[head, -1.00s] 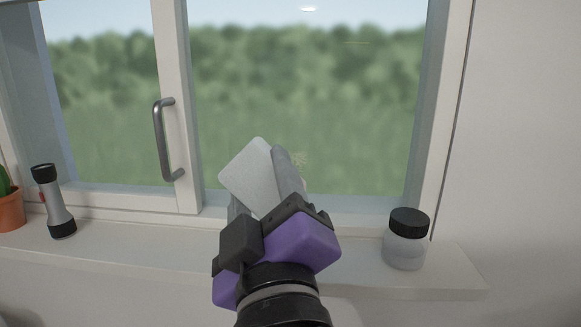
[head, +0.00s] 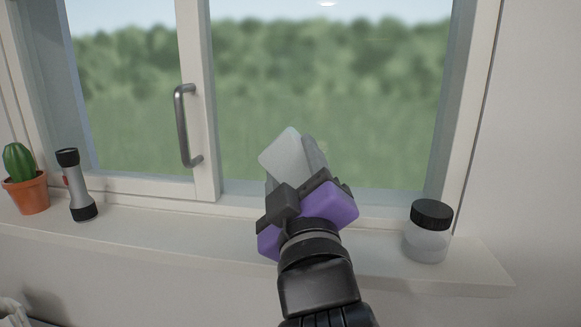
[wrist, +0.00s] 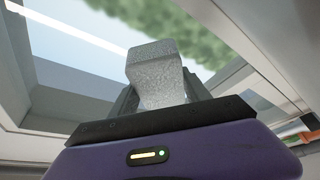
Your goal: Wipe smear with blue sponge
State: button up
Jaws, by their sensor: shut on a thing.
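My gripper (head: 296,165), with its purple body, is in front of the lower part of the large window pane (head: 380,120). It is shut on a pale grey block-shaped sponge (head: 282,152), which looks grey rather than blue. In the wrist view the sponge (wrist: 155,72) has a speckled surface and sits between the fingers, pinched in at its middle. It is held tilted, its far end toward the glass. I cannot tell whether it touches the pane. I cannot clearly make out a smear now; the sponge and fingers cover part of the glass.
On the sill (head: 160,228) stand a potted cactus (head: 25,180) and a flashlight (head: 76,186) at the left, and a black-lidded jar (head: 429,232) at the right. A metal window handle (head: 184,125) sticks out left of my gripper. The sill between flashlight and gripper is clear.

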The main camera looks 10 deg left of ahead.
jog(key=shift+w, duration=0.3)
dwell(0.6)
jog(key=shift+d, duration=0.1)
jog(key=shift+s+d+p, duration=0.2)
jog(key=shift+d+p, duration=0.4)
jog(key=shift+d, duration=1.3)
jog(key=shift+w, duration=0.2)
jog(key=shift+w+a+f, duration=0.1)
jog(key=shift+w+a, duration=0.05)
jog(key=shift+a, duration=1.9)
